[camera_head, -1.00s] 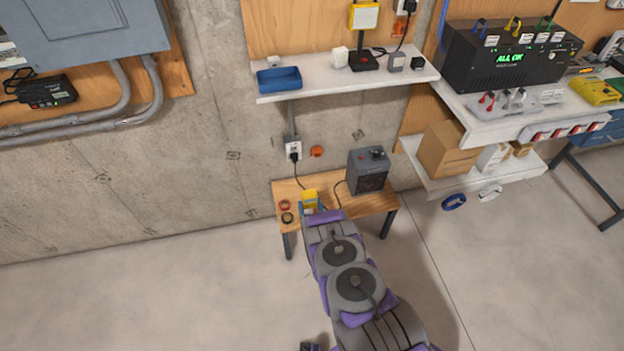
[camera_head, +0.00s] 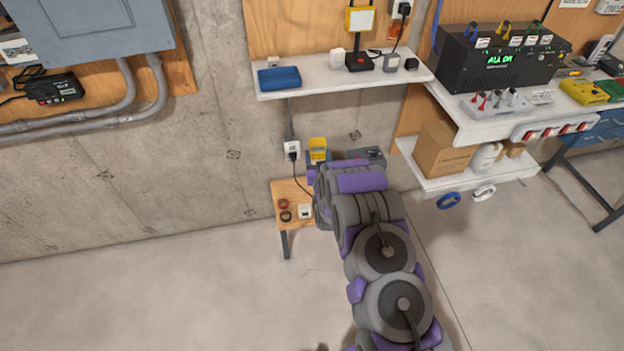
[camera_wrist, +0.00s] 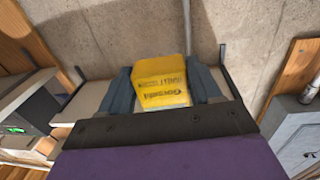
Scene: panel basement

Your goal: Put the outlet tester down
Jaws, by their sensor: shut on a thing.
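The yellow outlet tester (camera_head: 318,148) is in my gripper (camera_head: 317,160), raised above the small wooden bench (camera_head: 289,193) and in front of the concrete wall. In the wrist view the tester (camera_wrist: 160,82) sits between the two fingers of my gripper (camera_wrist: 162,92), with dark print on its face upside down. The fingers press on its sides. Its lower end is partly hidden by the gripper body.
A white wall shelf (camera_head: 330,80) above holds a blue tray (camera_head: 279,78) and several small devices.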

